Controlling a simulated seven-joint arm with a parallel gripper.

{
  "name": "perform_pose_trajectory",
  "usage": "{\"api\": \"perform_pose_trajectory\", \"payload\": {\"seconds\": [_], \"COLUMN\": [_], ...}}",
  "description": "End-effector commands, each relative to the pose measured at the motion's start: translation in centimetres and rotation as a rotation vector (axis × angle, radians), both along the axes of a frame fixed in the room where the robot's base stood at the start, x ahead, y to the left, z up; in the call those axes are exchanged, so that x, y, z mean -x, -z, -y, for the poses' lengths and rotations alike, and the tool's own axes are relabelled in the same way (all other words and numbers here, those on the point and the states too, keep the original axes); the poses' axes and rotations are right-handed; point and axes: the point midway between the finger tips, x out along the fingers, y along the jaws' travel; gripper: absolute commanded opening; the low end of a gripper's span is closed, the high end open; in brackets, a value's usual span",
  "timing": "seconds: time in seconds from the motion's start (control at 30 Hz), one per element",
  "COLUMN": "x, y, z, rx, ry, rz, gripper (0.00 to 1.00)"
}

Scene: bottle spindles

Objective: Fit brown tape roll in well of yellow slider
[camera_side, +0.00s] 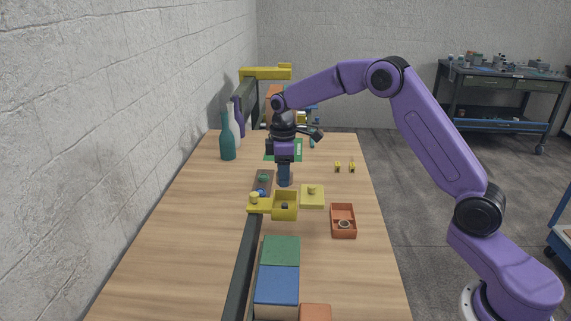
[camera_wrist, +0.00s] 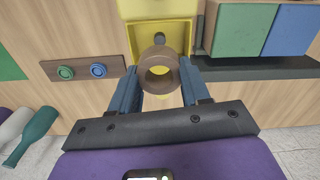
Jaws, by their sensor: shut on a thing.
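My gripper (camera_wrist: 159,80) is shut on the brown tape roll (camera_wrist: 147,80), which sits between its blue fingers with its hole showing in the wrist view. The yellow slider (camera_wrist: 124,8) lies just beyond the roll, and a dark peg (camera_wrist: 159,38) stands in its well. In the side view the yellow slider (camera_side: 276,214) is on the dark rail, with its open well facing up. My gripper (camera_side: 284,183) is above and behind it there, apart from it. The roll cannot be made out in the side view.
A pale yellow block with a knob (camera_side: 312,200) stands right of the slider. An orange tray (camera_side: 343,235) holds a ring-shaped thing. A button panel (camera_side: 264,177) is left of my gripper. Green (camera_side: 281,250) and blue (camera_side: 277,286) blocks stand in front; a teal bottle (camera_side: 228,143) is behind.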

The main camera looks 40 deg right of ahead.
Motion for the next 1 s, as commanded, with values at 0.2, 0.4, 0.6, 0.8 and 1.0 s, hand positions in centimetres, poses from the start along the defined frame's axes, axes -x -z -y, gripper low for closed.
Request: {"api": "perform_pose_trajectory", "payload": {"seconds": [0.2,0.4,0.6,0.8,1.0], "x": [0.1,0.1,0.1,0.1,0.1], "y": [1.5,2.6,3.9,4.4,4.3], "z": [0.0,0.0,0.0,0.0,0.0], "rx": [0.0,0.0,0.0,-0.001,-0.001], "ry": [0.0,-0.001,0.0,0.0,0.0], "rz": [-0.001,-0.001,-0.001,0.001,0.001], "gripper": [0.17,0.17,0.17,0.17,0.17]}}
